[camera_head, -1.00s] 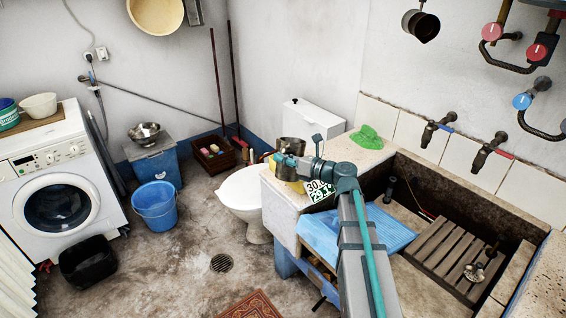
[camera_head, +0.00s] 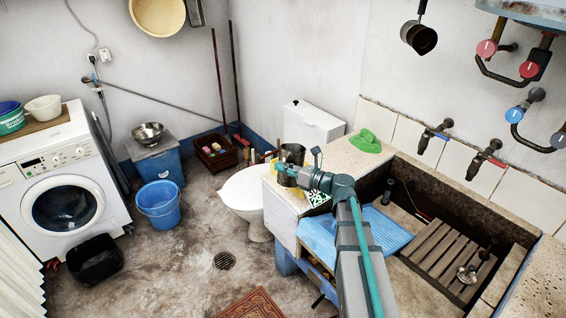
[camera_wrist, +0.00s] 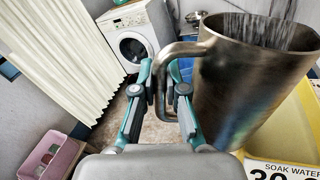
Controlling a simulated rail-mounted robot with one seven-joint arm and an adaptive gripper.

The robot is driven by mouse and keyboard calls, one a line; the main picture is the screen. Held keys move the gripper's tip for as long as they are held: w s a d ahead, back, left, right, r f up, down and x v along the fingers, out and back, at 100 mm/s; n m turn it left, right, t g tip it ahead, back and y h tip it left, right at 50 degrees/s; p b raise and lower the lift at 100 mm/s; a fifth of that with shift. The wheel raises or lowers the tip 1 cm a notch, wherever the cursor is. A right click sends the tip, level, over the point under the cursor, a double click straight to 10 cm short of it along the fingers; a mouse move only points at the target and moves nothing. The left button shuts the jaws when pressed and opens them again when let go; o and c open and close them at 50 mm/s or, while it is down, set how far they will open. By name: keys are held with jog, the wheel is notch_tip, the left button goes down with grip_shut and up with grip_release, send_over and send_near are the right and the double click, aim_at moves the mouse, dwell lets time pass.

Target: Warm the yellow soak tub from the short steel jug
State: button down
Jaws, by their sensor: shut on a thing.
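The steel jug (camera_wrist: 240,95) fills the right of the wrist view, with its curved handle between my fingers. My gripper (camera_wrist: 160,92) is shut on that handle. In the head view the jug (camera_head: 292,154) is up at the left end of the stone counter, with my gripper (camera_head: 284,169) at its side. The yellow soak tub (camera_wrist: 292,125) shows beneath and beside the jug in the wrist view. Its label (camera_wrist: 285,170) reads "SOAK WATER" and a cut-off number starting with 30. In the head view the tub is mostly hidden by my arm and the jug.
A green cloth-like thing (camera_head: 365,141) lies on the counter behind. The stone trough (camera_head: 400,272) with a blue washboard (camera_head: 375,235) and wooden slats (camera_head: 446,262) is to the right. A toilet (camera_head: 243,192) stands left of the counter. A dark pot (camera_head: 419,38) hangs on the wall.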

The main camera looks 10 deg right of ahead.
aim_at(283, 175)
jog(key=shift+f+n+b, duration=0.4)
jog(key=shift+f+b, duration=0.45)
jog(key=shift+b, duration=0.95)
jog(key=f+n+b, duration=0.1)
jog(key=n+b, duration=0.1)
jog(key=b, duration=0.4)
jog(key=shift+f+t, duration=0.4)
jog(key=shift+r, duration=0.2)
